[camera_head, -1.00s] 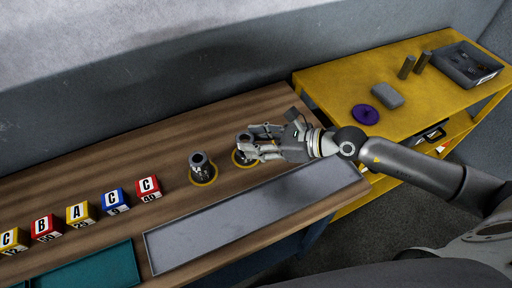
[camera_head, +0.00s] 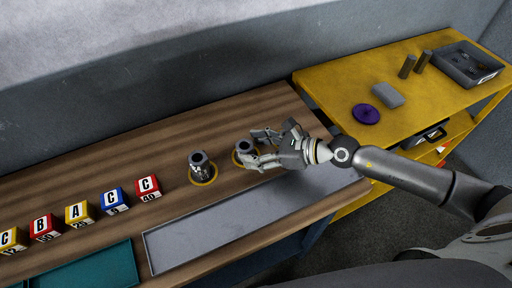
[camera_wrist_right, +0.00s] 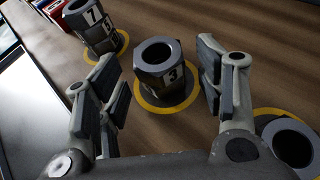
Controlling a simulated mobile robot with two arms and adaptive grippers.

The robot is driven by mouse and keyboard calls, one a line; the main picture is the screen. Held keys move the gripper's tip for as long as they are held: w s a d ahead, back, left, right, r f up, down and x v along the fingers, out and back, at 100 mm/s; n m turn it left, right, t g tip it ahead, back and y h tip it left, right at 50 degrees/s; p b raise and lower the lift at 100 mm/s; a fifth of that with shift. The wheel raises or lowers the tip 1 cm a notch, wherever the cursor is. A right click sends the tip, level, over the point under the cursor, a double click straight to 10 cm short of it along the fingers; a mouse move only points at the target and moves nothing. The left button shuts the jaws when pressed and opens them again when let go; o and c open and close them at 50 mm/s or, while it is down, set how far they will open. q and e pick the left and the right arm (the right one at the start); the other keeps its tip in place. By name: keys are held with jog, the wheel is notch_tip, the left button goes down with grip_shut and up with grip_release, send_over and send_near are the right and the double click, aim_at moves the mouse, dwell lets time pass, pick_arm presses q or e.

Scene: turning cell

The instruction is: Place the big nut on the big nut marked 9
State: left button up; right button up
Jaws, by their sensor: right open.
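A dark grey hex nut marked 3 (camera_wrist_right: 160,72) stands upright on a yellow ring in the right wrist view. It also shows in the head view (camera_head: 243,149). My right gripper (camera_head: 258,150) is open, with its fingers on either side of this nut and visible gaps beside it in the wrist view (camera_wrist_right: 165,85). A stack of nuts (camera_head: 200,167) stands on another yellow ring to the left; the wrist view shows the marks 7 and 5 on this stack (camera_wrist_right: 95,25). A third nut (camera_wrist_right: 290,145) is partly cut off at lower right. I cannot read a 9 anywhere. My left gripper is out of view.
Lettered blocks (camera_head: 80,212) line the wooden bench to the left. A flat grey tray (camera_head: 250,215) lies along its front, beside a teal tray (camera_head: 85,270). A yellow table (camera_head: 345,80) at right holds a purple disc (camera_head: 366,114), a grey block (camera_head: 387,95), two cylinders and a dark bin (camera_head: 468,64).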

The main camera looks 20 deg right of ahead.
jog(key=shift+r, duration=0.1)
jog(key=shift+r, duration=0.15)
jog(key=shift+s+d, duration=0.15)
jog(key=shift+d, duration=0.2)
jog(key=b+v, duration=0.5)
jog(key=v, duration=0.3)
jog(key=shift+s+d+r, duration=0.1)
jog(key=shift+s+d, duration=0.15)
jog(key=shift+v, duration=0.75)
jog(key=shift+s+d+r, duration=0.25)
jog(key=shift+d, duration=0.05)
